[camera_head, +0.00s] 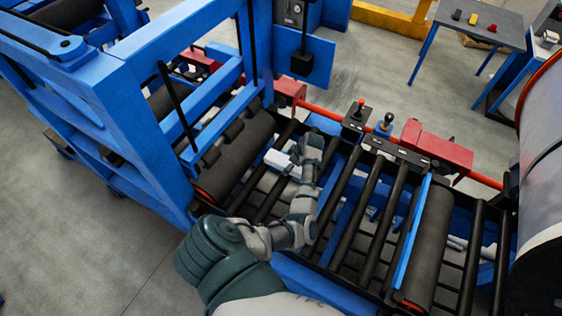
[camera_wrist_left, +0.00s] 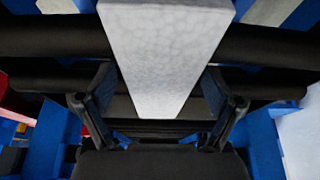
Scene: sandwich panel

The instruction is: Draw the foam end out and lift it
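The foam end (camera_head: 277,159) is a small white block on the dark rollers beside the blue frame in the head view. In the left wrist view, the white foam (camera_wrist_left: 162,55) is a long strip coming in from the top, its near end between my fingers. My left gripper (camera_head: 292,166) is at the foam in the head view, partly hidden by its own wrist. In the left wrist view, the left gripper (camera_wrist_left: 156,92) is open, one finger on each side of the strip with a gap at each side. I cannot tell how deep the fingers reach. My right gripper is not in view.
A blue machine frame (camera_head: 170,45) stands left of the gripper. Black rollers (camera_head: 375,215) run right to a large roll (camera_head: 545,150). A red-orange bar (camera_head: 325,112) and a control box with knobs (camera_head: 358,117) lie behind. A table (camera_head: 480,22) stands far right.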

